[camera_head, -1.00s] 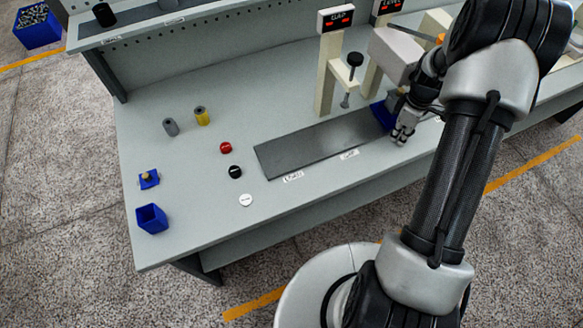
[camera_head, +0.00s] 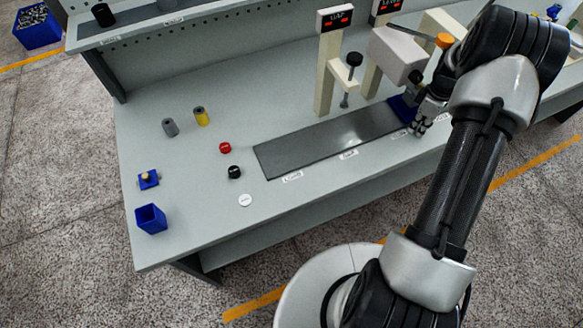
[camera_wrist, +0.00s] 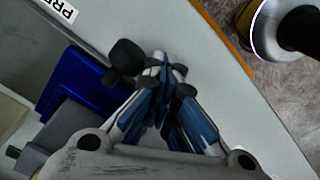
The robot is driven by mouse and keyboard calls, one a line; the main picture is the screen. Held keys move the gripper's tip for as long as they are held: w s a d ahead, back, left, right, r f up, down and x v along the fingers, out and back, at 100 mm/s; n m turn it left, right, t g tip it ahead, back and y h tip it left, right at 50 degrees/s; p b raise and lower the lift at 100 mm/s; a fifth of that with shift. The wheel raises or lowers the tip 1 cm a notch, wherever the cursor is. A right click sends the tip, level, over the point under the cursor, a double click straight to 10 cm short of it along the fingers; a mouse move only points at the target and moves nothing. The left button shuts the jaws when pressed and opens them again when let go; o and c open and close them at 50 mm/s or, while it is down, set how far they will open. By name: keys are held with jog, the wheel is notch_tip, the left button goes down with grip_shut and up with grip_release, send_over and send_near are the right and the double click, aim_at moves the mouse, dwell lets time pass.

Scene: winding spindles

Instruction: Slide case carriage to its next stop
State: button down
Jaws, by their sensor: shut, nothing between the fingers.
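The case carriage, seen as a blue block (camera_head: 403,107), sits toward the right part of the dark flat track (camera_head: 330,142) on the bench. My gripper (camera_head: 419,127) is shut and empty, low beside the carriage on its front right side. In the wrist view the blue carriage (camera_wrist: 72,86) lies left of my closed fingers (camera_wrist: 160,68). A dark rounded piece (camera_wrist: 125,57) shows between them. Whether the fingers touch the carriage I cannot tell. My arm covers the bench farther right in the head view.
A post with a GAP display (camera_head: 327,75) and a black-knobbed screw (camera_head: 351,72) stands behind the track. A grey press-like head (camera_head: 397,54) overhangs near the carriage. Red (camera_head: 225,148), black (camera_head: 234,172) and white (camera_head: 245,200) buttons lie left. The left track is clear.

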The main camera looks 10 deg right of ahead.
aim_at(439, 124)
jog(key=shift+w+d+f+b, duration=0.15)
jog(key=shift+w+d, duration=0.25)
jog(key=shift+d, duration=1.15)
jog(key=shift+w+d+r+b, duration=0.1)
jog(key=shift+w+d, duration=0.35)
jog(key=shift+d, duration=1.1)
jog(key=shift+w+d+f+b, duration=0.15)
jog(key=shift+w+d, duration=0.25)
jog(key=shift+d, duration=1.15)
jog(key=shift+d+r, duration=0.2)
jog(key=shift+r, duration=0.05)
jog(key=shift+w+r+p, duration=0.15)
jog(key=shift+r+p, duration=0.2)
jog(key=shift+r, duration=0.15)
jog(key=shift+r+p, duration=0.6)
jog(key=shift+r, duration=0.35)
jog(key=r, duration=0.1)
jog(key=r+p, duration=0.1)
jog(key=a+r+p, duration=0.1)
jog(key=shift+s+a+r, duration=0.1)
jog(key=shift+s+r, duration=0.15)
jog(key=shift+r, duration=0.1)
